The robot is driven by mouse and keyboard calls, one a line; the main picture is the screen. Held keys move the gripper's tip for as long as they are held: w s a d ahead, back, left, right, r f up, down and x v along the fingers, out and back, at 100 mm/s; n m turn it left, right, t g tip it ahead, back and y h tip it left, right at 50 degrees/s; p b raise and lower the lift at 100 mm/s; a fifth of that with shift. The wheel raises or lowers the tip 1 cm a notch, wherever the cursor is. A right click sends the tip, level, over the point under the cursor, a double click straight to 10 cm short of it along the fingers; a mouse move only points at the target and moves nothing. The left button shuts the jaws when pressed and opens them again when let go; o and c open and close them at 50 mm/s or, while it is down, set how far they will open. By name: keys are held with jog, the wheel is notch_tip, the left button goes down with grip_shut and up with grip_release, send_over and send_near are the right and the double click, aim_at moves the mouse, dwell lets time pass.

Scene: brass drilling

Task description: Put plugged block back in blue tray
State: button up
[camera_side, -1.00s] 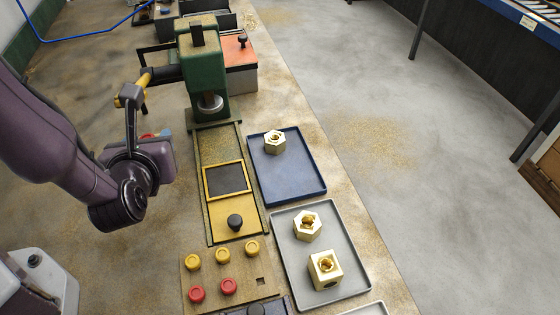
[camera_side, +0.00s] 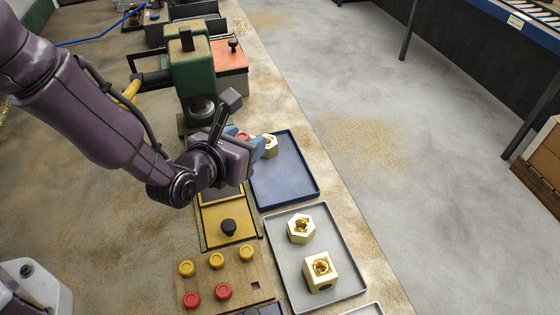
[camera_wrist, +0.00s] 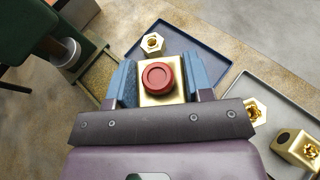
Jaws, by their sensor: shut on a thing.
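My gripper (camera_wrist: 159,82) is shut on a brass block (camera_wrist: 146,99) with a red plug (camera_wrist: 158,76) in its top. The blue fingers hold the block from both sides. In the side view my gripper (camera_side: 256,144) is by the near-left side of the blue tray (camera_side: 287,183), and the red plug (camera_side: 243,136) peeks out; the block's body is mostly hidden there. The blue tray also shows in the wrist view (camera_wrist: 205,60), beyond the held block. A brass hex block (camera_side: 270,146) with an open hole stands in its far left corner.
A green drill press (camera_side: 190,70) stands behind my gripper. A grey tray (camera_side: 330,225) holds a hex block (camera_side: 301,229) and a square block (camera_side: 320,271). A plug board (camera_side: 235,275) carries yellow and red plugs. The blue tray's near and right parts are clear.

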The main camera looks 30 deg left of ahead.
jog(key=w+d+f, duration=0.1)
jog(key=w+f, duration=0.1)
jog(key=w+d+f, duration=0.1)
jog(key=w+f, duration=0.1)
jog(key=w+d+f, duration=0.1)
jog(key=w+f, duration=0.1)
jog(key=w, duration=0.1)
jog(key=shift+d+f, duration=0.15)
jog(key=shift+f, duration=0.2)
jog(key=shift+w+d+f, duration=0.1)
jog(key=shift+w+f, duration=0.1)
jog(key=shift+f, duration=1.5)
jog(key=shift+f, duration=0.1)
jog(key=o, duration=1.3)
jog(key=shift+f, duration=0.15)
jog(key=shift+s, duration=0.1)
jog(key=v, duration=1.2)
